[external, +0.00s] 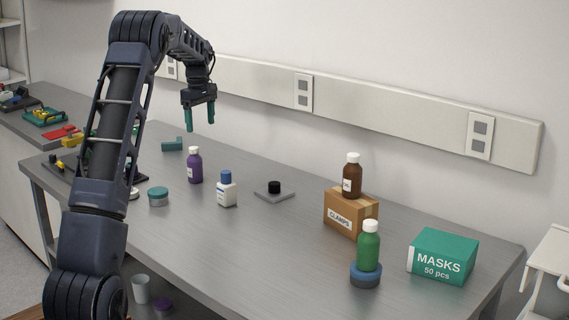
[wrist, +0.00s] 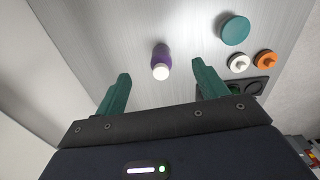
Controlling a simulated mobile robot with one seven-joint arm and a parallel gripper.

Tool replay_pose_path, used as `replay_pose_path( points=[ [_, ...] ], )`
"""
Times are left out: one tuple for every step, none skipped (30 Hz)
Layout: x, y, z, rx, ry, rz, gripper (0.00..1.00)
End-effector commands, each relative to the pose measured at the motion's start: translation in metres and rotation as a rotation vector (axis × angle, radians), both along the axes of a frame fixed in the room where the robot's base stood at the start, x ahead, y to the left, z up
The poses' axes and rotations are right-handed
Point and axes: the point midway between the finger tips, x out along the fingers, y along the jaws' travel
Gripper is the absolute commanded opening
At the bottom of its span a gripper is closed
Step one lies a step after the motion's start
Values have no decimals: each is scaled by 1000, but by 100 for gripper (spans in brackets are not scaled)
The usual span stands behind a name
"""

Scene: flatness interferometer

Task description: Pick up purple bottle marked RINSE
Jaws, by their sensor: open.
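The purple bottle (external: 194,166) stands upright on the grey bench in the external view, with a white cap and a white label too small to read. In the wrist view the purple bottle (wrist: 162,60) shows from above, cap toward me, beyond and between the two green fingers. My gripper (external: 200,113) is open and empty, pointing down, above the bench. In the wrist view my gripper (wrist: 161,85) has its fingers wide apart, and nothing is between the tips.
A white bottle with a blue cap (external: 227,189) stands right of the purple one. A teal-lidded jar (external: 158,196) is at its front left. A brown bottle (external: 352,176) stands on a CLAMPS box (external: 347,214). A green bottle (external: 369,247) and MASKS box (external: 442,256) are farther right.

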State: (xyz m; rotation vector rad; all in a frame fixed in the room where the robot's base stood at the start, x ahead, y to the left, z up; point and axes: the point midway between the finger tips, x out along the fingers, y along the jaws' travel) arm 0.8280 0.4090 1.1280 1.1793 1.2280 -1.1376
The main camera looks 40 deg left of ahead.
Motion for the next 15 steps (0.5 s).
replay_pose_path(
  points=[
    [2, 13, -12, -4, 7, 28, 72],
    [2, 20, -18, -6, 11, 43, 72],
    [3, 27, -24, -8, 15, 61, 72],
    [4, 32, -28, -8, 17, 73, 72],
    [4, 36, -31, -9, 19, 82, 72],
    [5, 40, -35, -10, 21, 93, 72],
    [5, 43, -38, -11, 22, 100, 72],
    [5, 45, -40, -11, 23, 106, 72],
    [5, 47, -42, -11, 24, 111, 72],
    [5, 48, -43, -12, 24, 113, 72],
    [5, 49, -44, -12, 24, 115, 72],
    [5, 49, -47, -13, 25, 116, 72],
    [5, 49, -49, -13, 25, 116, 72],
    [5, 49, -52, -13, 26, 116, 72],
    [5, 49, -57, -13, 26, 116, 72]
  ],
)
